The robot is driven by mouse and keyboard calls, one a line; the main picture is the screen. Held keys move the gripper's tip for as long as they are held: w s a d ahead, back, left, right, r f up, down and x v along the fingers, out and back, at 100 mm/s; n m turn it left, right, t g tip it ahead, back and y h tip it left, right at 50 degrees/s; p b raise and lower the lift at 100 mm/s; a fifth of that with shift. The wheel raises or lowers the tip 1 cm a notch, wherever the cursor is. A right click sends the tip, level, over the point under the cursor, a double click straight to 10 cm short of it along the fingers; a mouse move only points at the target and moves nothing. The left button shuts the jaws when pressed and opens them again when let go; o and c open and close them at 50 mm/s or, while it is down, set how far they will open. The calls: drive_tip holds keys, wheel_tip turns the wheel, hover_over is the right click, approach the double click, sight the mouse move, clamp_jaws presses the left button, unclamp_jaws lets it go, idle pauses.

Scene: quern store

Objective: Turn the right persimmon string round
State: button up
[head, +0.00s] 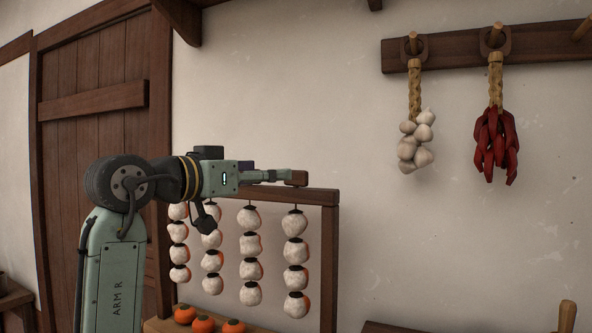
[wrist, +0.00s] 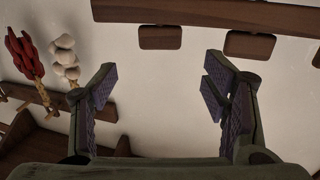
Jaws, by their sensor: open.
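Several persimmon strings hang from a dark wooden frame (head: 330,250) in the head view. The right persimmon string (head: 294,252) hangs nearest the frame's right post. Its fruits are mostly white-dusted, with orange showing along their right edges. My gripper (head: 298,178) is above this string, level with or just over the frame's top bar, and apart from the fruits. In the wrist view my gripper (wrist: 157,85) is open, with nothing between its fingers. No persimmon string is clear in the wrist view.
A garlic braid (head: 416,140) and a red chili bunch (head: 495,145) hang from a wall rail (head: 550,42) at right. Orange persimmons (head: 203,324) sit on a wooden surface below the strings. A wooden door (head: 100,150) stands behind my arm.

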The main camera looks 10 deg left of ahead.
sight(293, 172)
drive_tip(key=p+x, duration=0.3)
drive_tip(key=x, duration=0.6)
drive_tip(key=shift+w+d, duration=0.15)
drive_tip(key=shift+w, duration=0.15)
drive_tip(key=c, duration=1.2)
